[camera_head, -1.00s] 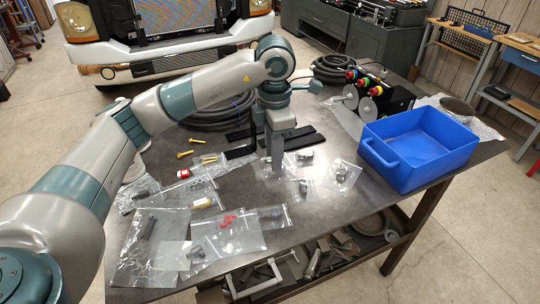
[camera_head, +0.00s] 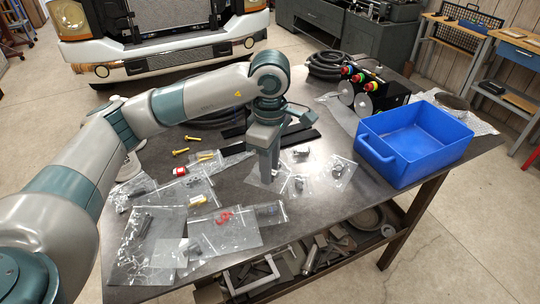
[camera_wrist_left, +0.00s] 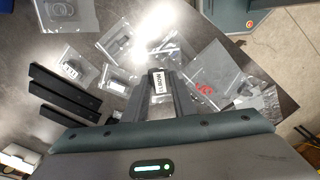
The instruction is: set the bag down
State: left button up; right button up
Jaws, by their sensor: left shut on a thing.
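My left gripper (camera_head: 266,180) points down over the middle of the dark table, its fingertips close to the tabletop. It is shut on a clear plastic bag (camera_wrist_left: 158,60); in the left wrist view a label with dark letters shows between the fingers. In the head view the fingers hide much of this bag, and I cannot tell whether it touches the table. My right gripper is not in view.
Other clear bags of small parts lie close around: one with red parts (camera_head: 226,217), one at the right (camera_head: 339,172). A blue bin (camera_head: 420,172) stands at the table's right. Black bars (camera_head: 300,138) and brass bolts (camera_head: 181,152) lie behind.

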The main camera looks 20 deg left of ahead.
pick_arm(q)
jog(key=s+f+m, duration=0.1)
jog(key=s+m, duration=0.1)
jog(key=m, duration=0.2)
jog(key=s+d+f+m, duration=0.1)
jog(key=s+m, duration=0.1)
jog(key=m, duration=0.3)
jog(key=s+d+f+m, duration=0.1)
jog(key=s+m, duration=0.1)
jog(key=m, duration=0.3)
jog(key=shift+s+f, duration=0.15)
jog(key=shift+s, duration=0.15)
jog(key=s+m, duration=0.1)
jog(key=m, duration=0.1)
jog(key=s+m, duration=0.1)
jog(key=m, duration=0.1)
jog(key=shift+d+f, duration=0.2)
jog(key=shift+f, duration=0.2)
jog(key=shift+r, duration=0.1)
